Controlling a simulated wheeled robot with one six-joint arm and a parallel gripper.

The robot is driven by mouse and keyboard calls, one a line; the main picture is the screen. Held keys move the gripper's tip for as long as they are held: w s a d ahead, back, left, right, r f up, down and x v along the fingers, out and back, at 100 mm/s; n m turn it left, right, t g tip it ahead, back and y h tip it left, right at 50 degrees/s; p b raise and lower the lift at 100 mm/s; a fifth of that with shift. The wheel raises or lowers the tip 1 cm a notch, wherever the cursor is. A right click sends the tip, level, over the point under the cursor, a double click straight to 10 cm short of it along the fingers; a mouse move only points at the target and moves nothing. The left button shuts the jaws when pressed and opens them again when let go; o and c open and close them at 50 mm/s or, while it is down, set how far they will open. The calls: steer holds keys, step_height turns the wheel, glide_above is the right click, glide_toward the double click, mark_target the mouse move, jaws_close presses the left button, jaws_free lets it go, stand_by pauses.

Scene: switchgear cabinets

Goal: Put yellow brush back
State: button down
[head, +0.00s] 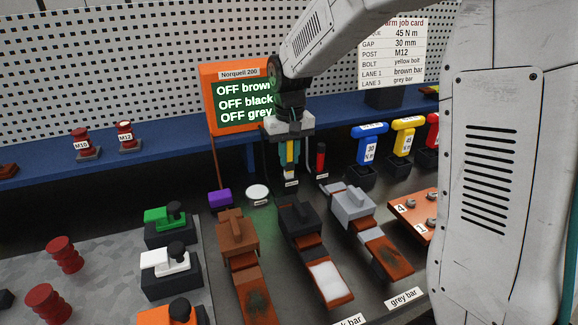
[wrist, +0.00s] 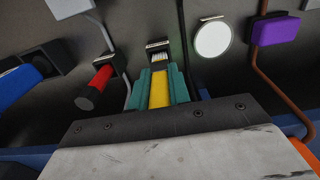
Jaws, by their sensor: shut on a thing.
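The yellow brush (wrist: 159,90) is upright between the teal fingers of my gripper (head: 290,158), which is shut on it. It also shows as a yellow strip in the head view (head: 290,152). In the wrist view its pale bristle end points at a small dark holder (wrist: 157,44) with a light front. I cannot tell whether the bristles are inside the holder or just above it. A small label (head: 291,183) sits below the brush in the head view.
A red-handled tool (head: 320,157) stands close to the right of the gripper in the head view. A white round disc (head: 258,191) and a purple block (head: 220,197) are to the left. Brown, black and grey bar units (head: 300,222) stand in front. Blue and yellow torque tools (head: 370,145) stand right.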

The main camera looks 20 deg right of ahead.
mark_target(289, 173)
steer(key=shift+f, duration=1.6)
steer(key=shift+f, duration=0.2)
steer(key=c, duration=1.3)
jaws_free()
steer(key=shift+r, duration=0.15)
